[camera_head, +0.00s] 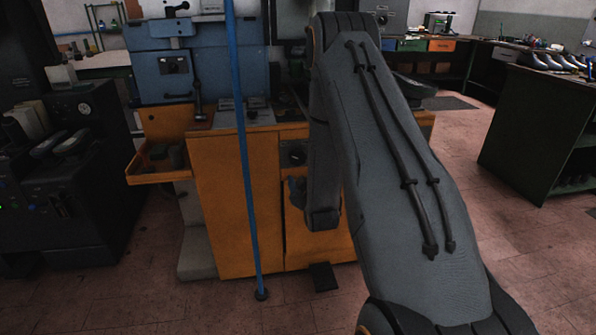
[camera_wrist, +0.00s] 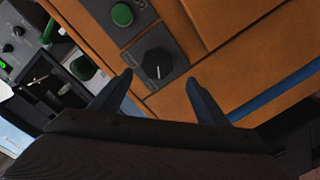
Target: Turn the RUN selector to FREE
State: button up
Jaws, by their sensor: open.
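The selector, a round black knob (camera_wrist: 157,62) with a short white mark, sits on a dark square plate on the orange cabinet front in the wrist view. Its mark points toward the bottom of that picture; no lettering is readable. In the head view a dark knob (camera_head: 293,156) shows on the cabinet, just left of my arm. My gripper (camera_wrist: 159,78) is open and empty, its two blue-grey fingers apart on either side of the knob's line in the wrist view. I see no contact. In the head view my gripper (camera_head: 297,191) shows partly, below the knob, mostly hidden by my arm.
A green button (camera_wrist: 122,14) is beside the knob's plate, and another green button (camera_wrist: 83,67) is on the left. A blue pole (camera_head: 245,160) stands before the orange cabinet (camera_head: 228,200). An orange tray (camera_head: 150,178) juts out left. Floor at right is free.

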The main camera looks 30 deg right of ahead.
aim_at(299, 159)
jog(key=shift+t+h, duration=0.3)
jog(key=shift+t, duration=0.1)
jog(key=x, duration=0.8)
jog(key=shift+s+d+f, duration=0.15)
jog(key=shift+d+f, duration=0.25)
jog(key=c, duration=1)
